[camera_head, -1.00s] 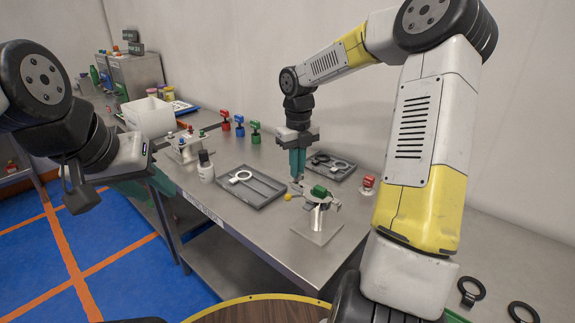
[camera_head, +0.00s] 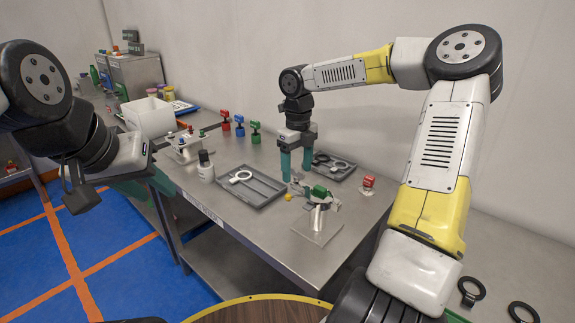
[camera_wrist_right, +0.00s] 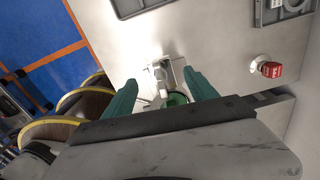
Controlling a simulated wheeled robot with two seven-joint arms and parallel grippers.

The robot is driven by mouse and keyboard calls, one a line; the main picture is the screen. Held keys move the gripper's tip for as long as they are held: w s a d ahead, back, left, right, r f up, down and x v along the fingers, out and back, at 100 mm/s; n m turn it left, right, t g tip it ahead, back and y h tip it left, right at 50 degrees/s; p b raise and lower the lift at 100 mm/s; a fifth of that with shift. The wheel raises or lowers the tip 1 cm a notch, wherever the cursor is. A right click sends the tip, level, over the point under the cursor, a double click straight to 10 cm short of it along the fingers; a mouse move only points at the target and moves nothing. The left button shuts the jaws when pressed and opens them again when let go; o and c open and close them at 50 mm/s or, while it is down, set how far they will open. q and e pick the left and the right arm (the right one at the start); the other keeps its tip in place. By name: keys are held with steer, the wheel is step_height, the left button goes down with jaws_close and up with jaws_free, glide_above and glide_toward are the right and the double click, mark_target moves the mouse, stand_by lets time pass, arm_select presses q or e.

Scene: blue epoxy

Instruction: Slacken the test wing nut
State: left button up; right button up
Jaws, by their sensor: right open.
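The test fixture is a metal post on a square plate (camera_head: 318,230) near the table's front edge. A green part (camera_head: 320,191), which looks like the wing nut, sits on top of it. In the right wrist view the green part (camera_wrist_right: 176,99) shows between the fingers, partly hidden by the gripper body. My right gripper (camera_head: 297,174) points down with its teal fingers spread, just behind and left of the green part, holding nothing. It also shows open in the right wrist view (camera_wrist_right: 160,80).
A grey tray (camera_head: 262,202) with a white ring lies left of the fixture, a second tray (camera_head: 345,173) behind. A red knob (camera_head: 368,183) stands to the right, a yellow ball (camera_head: 288,196) close left. Red, blue and green knobs stand at the back.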

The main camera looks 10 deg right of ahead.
mark_target(297, 171)
steer(key=shift+r, duration=3.05)
step_height(297, 171, up, 8)
